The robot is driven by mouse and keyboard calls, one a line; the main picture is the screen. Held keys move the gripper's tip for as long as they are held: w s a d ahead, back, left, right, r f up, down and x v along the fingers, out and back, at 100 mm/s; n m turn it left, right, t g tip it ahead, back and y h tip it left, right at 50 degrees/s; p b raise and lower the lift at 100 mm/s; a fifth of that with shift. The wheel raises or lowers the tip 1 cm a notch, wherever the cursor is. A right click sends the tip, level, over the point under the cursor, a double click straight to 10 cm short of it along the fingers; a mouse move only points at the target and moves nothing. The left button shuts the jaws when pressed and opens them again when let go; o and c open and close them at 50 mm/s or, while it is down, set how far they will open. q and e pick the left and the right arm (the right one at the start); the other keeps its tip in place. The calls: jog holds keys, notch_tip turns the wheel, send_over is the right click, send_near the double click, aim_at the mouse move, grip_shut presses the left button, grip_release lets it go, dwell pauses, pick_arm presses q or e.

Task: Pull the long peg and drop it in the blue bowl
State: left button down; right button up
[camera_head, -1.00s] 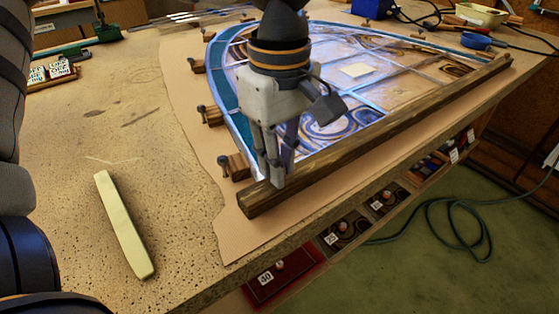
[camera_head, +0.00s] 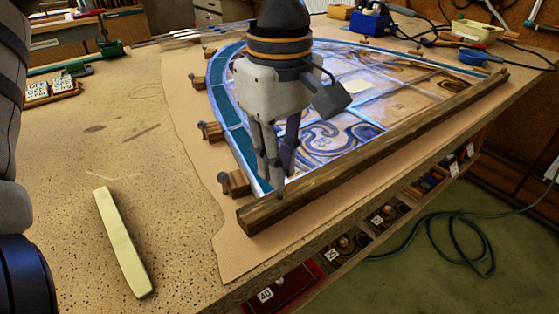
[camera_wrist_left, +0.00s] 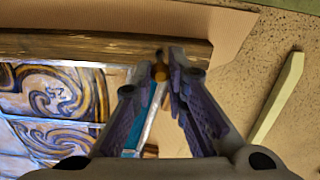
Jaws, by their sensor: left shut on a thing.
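My left gripper (camera_head: 277,192) points down at the near left corner of the leaded panel (camera_head: 350,125), close to the end of the dark wooden batten (camera_head: 370,150). In the left wrist view its fingertips are close together around a small orange-brown peg top (camera_wrist_left: 160,72). The peg's lower part is hidden, so I cannot tell its length or whether it is clear of the board. A small blue, bowl-like thing (camera_head: 472,57) sits at the far right of the bench. My right gripper is not in view.
Wooden blocks with pegs, one of them here (camera_head: 235,182), line the panel's left edge. A pale yellow-green bar (camera_head: 122,242) lies on the bare bench at left. A blue box (camera_head: 370,22), a pale green tray (camera_head: 475,32) and cables crowd the far right.

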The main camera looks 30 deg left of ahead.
pick_arm(q)
jog(key=shift+r, duration=2.45)
